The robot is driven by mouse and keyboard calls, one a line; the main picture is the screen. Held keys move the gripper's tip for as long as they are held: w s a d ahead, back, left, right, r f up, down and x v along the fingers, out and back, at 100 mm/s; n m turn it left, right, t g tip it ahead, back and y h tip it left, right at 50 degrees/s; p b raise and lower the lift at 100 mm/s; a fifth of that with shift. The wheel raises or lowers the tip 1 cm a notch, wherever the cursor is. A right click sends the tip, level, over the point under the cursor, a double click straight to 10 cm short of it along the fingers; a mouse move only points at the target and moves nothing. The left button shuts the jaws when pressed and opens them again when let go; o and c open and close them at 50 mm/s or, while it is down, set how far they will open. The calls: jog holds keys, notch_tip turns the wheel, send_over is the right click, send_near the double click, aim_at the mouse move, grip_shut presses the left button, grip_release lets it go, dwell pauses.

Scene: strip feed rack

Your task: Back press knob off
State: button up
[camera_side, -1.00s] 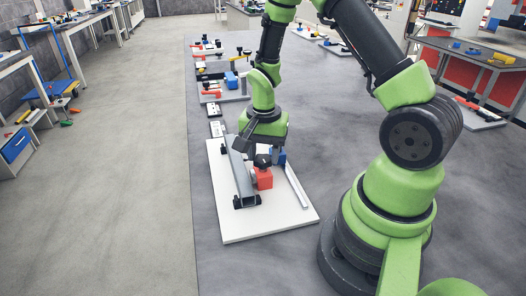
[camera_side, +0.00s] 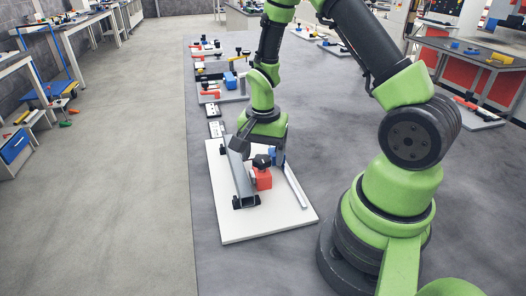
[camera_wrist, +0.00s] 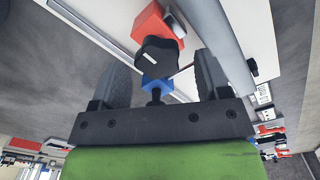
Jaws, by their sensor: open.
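A red block (camera_side: 263,180) with a black knob (camera_side: 261,162) on top stands on a white base plate (camera_side: 270,223). A blue block (camera_side: 280,157) sits just behind it, partly hidden by my gripper. My gripper (camera_side: 264,150) is low over the plate at these blocks. In the wrist view my gripper (camera_wrist: 162,65) is open, with its two dark fingers spread wide. The black knob (camera_wrist: 158,55) of the red block (camera_wrist: 155,22) shows between the fingers, with a gap on each side. The blue block (camera_wrist: 157,82) and a second dark knob (camera_wrist: 155,96) show nearer the palm.
A long grey bar (camera_side: 241,175) in black end brackets runs along the plate's left side, close to my gripper. A thin pale rail (camera_side: 296,186) lies on the right. More fixtures (camera_side: 215,90) stand farther back.

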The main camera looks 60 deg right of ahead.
aim_at(263, 156)
jog(key=shift+r, duration=0.1)
notch_tip(263, 156, up, 10)
dwell(0.4)
jog(key=s+a+r+n+t+y, duration=0.2)
jog(key=s+a+r+n+t, duration=0.5)
jog(key=s+a+r+n, duration=0.4)
notch_tip(263, 156, up, 3)
jog(key=shift+s+f, duration=0.1)
jog(key=shift+s, duration=0.25)
